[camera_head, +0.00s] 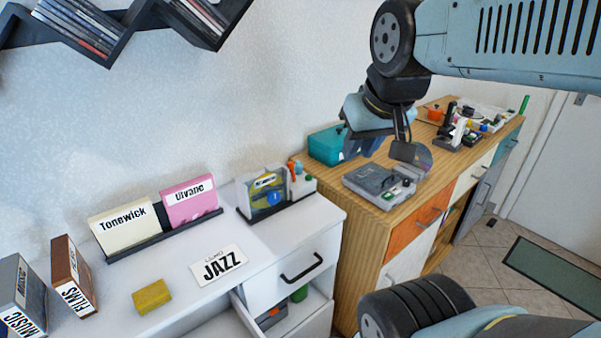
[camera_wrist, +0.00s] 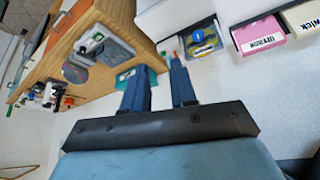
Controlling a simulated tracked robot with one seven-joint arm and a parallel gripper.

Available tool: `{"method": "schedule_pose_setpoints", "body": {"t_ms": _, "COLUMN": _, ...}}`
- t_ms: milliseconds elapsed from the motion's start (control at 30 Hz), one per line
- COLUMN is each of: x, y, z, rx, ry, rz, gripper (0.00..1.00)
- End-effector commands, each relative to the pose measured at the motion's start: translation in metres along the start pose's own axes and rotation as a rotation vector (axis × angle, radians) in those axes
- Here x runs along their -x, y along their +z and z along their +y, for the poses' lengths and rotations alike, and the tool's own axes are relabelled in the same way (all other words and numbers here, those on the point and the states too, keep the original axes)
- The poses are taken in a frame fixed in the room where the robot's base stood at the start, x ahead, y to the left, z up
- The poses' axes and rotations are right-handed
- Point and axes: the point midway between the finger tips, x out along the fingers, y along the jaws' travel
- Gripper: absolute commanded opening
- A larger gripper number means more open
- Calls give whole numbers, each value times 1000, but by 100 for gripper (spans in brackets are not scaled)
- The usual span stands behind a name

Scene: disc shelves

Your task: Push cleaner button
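A grey box-shaped device (camera_head: 372,184), which looks like the cleaner, sits on the wooden counter. It has a small green button (camera_head: 406,181) on a pale part at its right end. In the wrist view the device (camera_wrist: 112,50) is at the upper left, with its green part (camera_wrist: 98,37) showing. A shiny disc (camera_head: 425,160) is at its far side and also shows in the wrist view (camera_wrist: 74,73). My gripper (camera_wrist: 158,67) is open with nothing between its two blue fingers. It hangs above and behind the device, apart from it.
A teal box (camera_head: 325,147) stands on the counter left of my gripper. A microscope-like item (camera_head: 450,125) and small coloured objects stand farther back. A white cabinet (camera_head: 285,235) with signs and an open lower drawer stands at left. Bare counter shows before the device.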

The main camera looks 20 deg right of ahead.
Motion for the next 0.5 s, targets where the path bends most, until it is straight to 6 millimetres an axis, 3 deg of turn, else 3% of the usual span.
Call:
{"method": "schedule_pose_setpoints", "body": {"t_ms": 267, "x": 0, "y": 0, "z": 0, "rx": 0, "ry": 0, "rz": 0, "gripper": 0}}
{"method": "schedule_pose_setpoints", "body": {"t_ms": 500, "x": 0, "y": 0, "z": 0, "rx": 0, "ry": 0, "rz": 0, "gripper": 0}}
